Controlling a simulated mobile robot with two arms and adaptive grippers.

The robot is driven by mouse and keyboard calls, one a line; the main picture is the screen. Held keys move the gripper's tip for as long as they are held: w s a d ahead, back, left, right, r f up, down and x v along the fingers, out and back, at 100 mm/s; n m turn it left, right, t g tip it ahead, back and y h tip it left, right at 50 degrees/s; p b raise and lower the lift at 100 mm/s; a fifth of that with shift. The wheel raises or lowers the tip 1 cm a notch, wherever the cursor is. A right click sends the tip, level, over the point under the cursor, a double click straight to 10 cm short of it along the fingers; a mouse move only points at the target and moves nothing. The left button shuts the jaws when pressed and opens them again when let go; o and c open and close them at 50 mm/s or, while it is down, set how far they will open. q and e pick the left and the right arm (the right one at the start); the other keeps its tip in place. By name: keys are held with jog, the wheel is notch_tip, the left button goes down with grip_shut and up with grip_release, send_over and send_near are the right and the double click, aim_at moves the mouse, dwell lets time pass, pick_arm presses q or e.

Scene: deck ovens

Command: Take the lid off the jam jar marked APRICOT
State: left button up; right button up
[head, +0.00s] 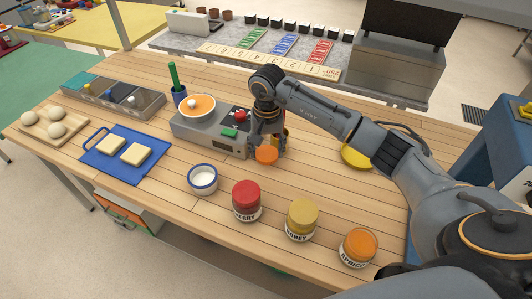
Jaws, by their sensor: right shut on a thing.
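The jam jar marked APRICOT (358,248) stands upright at the front right of the wooden table, with an orange top. I cannot tell if that top is a lid or bare jam. My right gripper (267,146) is well away from this jar, farther back beside the grey scale. It points down and is shut on an orange round piece (266,156) that looks like a lid. Whether this piece touches the table is unclear. My left gripper is not in view.
A red-topped jar (246,200) and a HONEY jar (301,218) stand left of the apricot jar. A white cup (202,179), blue board (125,154) and grey scale (212,129) are farther left. A yellow dish (356,157) lies behind my right arm.

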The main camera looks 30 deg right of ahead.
aim_at(266, 152)
jog(key=shift+w+f, duration=0.3)
jog(key=shift+f, duration=0.1)
notch_tip(266, 152, down, 3)
jog(key=shift+r+p, duration=0.2)
jog(key=shift+p, duration=0.25)
jog(key=shift+f, duration=0.2)
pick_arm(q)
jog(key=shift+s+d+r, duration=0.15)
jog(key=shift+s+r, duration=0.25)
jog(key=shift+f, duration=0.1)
pick_arm(e)
jog(key=shift+f, duration=0.1)
jog(key=shift+f+b, duration=0.15)
jog(key=shift+b, duration=0.2)
jog(key=o, duration=1.3)
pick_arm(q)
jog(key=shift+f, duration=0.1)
pick_arm(e)
jog(key=shift+r, duration=0.2)
